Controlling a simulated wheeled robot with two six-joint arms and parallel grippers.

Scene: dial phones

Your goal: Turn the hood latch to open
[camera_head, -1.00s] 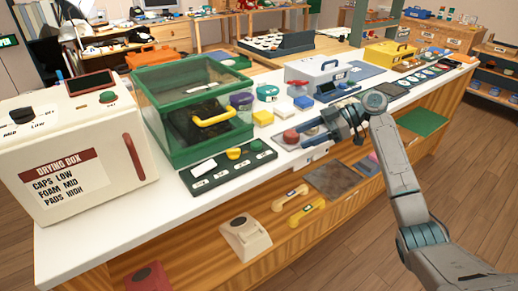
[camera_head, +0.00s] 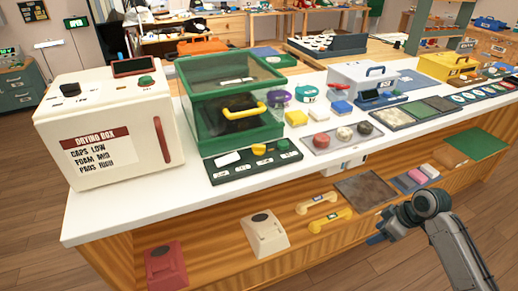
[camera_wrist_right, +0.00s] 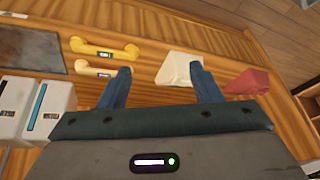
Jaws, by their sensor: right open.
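The hood (camera_head: 205,128) is a green-framed box with clear panels on the white counter. A yellow bar handle (camera_head: 244,109) is on its front. A dark panel (camera_head: 236,169) in front carries a white piece, a yellow knob (camera_head: 259,149) and a green knob (camera_head: 283,145). I cannot tell which part is the latch. My right gripper (camera_head: 378,238) is low in front of the counter, right of and well below the hood. In the right wrist view its two blue fingers (camera_wrist_right: 161,78) are apart with nothing between them. My left gripper is not in view.
The drying box (camera_head: 110,128) stands left of the hood. A tray of round pieces (camera_head: 342,148) lies to its right. The lower shelf holds a white phone base (camera_head: 265,232), a red one (camera_head: 165,266) and handsets (camera_head: 316,202). Open floor lies in front.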

